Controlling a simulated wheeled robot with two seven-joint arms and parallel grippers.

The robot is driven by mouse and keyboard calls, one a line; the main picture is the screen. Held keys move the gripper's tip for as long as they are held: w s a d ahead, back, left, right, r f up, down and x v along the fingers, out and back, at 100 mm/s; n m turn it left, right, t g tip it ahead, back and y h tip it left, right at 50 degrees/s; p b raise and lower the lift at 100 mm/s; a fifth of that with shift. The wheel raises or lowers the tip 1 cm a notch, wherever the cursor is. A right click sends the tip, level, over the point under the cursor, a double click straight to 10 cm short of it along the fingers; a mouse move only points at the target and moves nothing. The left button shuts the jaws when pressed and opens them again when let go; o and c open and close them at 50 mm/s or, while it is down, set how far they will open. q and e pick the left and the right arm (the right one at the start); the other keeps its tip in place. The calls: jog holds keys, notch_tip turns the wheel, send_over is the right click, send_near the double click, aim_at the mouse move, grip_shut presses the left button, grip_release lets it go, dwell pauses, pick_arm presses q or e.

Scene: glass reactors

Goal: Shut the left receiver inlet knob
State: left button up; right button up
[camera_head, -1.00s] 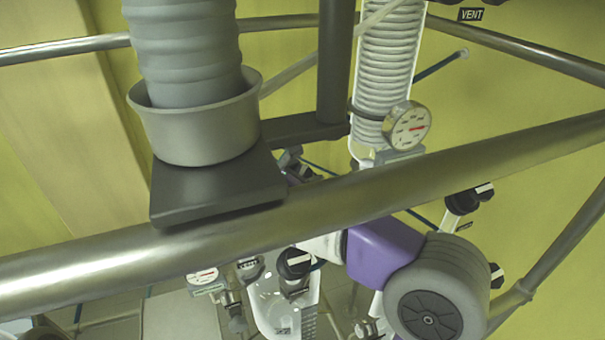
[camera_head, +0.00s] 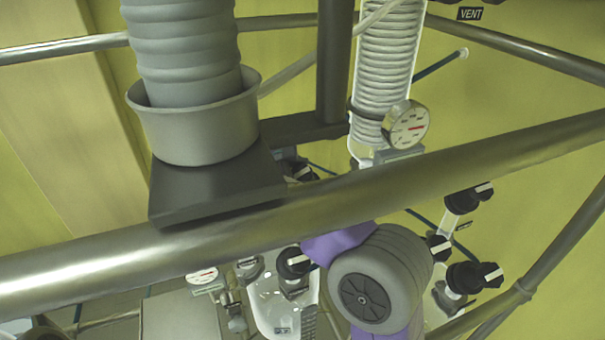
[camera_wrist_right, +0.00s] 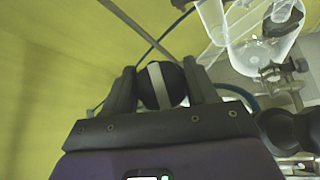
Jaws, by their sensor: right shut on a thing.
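In the right wrist view a black round knob (camera_wrist_right: 162,85) with a pale stripe sits between the two fingers of my right gripper (camera_wrist_right: 160,75). The fingers are shut on its sides. The stripe runs nearly upright in that picture. In the head view my right arm's purple and grey links (camera_head: 375,280) show behind the metal bar, but its fingers are hidden. I cannot tell from the frames whether the held knob is the left receiver inlet knob. My left gripper is not in view.
A thick metal bar (camera_head: 420,165) crosses the head view. A black knob (camera_head: 293,262) sits on glassware left of my arm. More black knobs (camera_head: 475,277) stand to its right. A pressure gauge (camera_head: 406,125) and coil condenser (camera_head: 388,60) are above. Glassware (camera_wrist_right: 265,40) is close right of my gripper.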

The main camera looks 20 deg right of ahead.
jog(key=shift+r+m+g, duration=0.15)
jog(key=shift+m+g, duration=0.25)
jog(key=shift+m, duration=0.3)
jog(key=o, duration=1)
jog(key=v, duration=0.7)
jog(key=shift+a+r, duration=0.2)
jog(key=shift+a, duration=0.05)
